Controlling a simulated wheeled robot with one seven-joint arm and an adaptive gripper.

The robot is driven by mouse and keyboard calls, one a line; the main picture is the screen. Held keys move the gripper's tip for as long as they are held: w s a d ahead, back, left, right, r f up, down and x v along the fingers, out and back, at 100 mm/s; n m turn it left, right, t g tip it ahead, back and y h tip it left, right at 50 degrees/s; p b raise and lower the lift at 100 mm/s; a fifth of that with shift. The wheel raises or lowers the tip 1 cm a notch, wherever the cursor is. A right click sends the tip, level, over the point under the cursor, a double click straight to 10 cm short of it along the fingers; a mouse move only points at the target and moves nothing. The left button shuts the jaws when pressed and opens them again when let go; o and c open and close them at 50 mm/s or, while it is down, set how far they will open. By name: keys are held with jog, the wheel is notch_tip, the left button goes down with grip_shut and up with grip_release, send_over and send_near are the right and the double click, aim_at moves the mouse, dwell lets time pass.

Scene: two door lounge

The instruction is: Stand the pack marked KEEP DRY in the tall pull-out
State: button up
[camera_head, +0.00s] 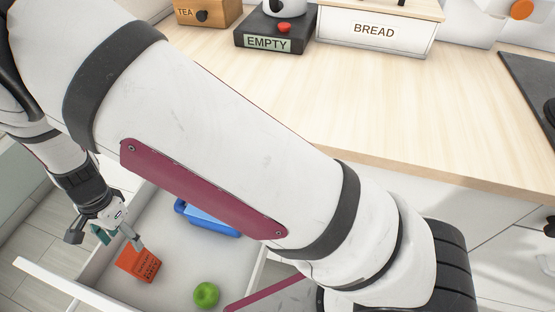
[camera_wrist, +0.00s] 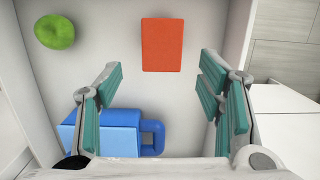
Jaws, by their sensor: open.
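An orange-red pack (camera_head: 138,264) with dark lettering too small to read is inside an open white drawer (camera_head: 182,284). In the wrist view the pack (camera_wrist: 162,45) shows as a plain rectangle ahead of the fingers, slightly right of the middle. I cannot tell whether it lies flat or stands. My gripper (camera_head: 107,239) is over the drawer beside the pack. In the wrist view my gripper (camera_wrist: 160,75) is open, its teal-padded fingers spread with nothing between them. I cannot tell whether this drawer is the tall pull-out.
Above is a wooden counter (camera_head: 270,100) with a TEA box (camera_head: 207,12), a scale-like device marked EMPTY (camera_head: 268,42) and a BREAD bin (camera_head: 374,30).

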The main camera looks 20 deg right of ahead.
jog(key=s+d+r+n+t+y, duration=0.15)
jog(key=d+r+n, duration=0.25)
jog(key=d+r, duration=1.95)
jog(key=s+d+r+n+h, duration=0.1)
jog(key=s+d+r, duration=0.2)
jog(key=s+d, duration=0.5)
jog(key=s+d+r+n+t+h, duration=0.1)
jog(key=s+d+r+n, duration=0.1)
jog(key=s+d, duration=0.7)
jog(key=s+r, duration=0.1)
jog(key=s, duration=0.2)
jog(key=shift+s+r+n+h, duration=0.15)
jog(key=shift+r+n+h, duration=0.15)
jog(key=shift+h, duration=0.05)
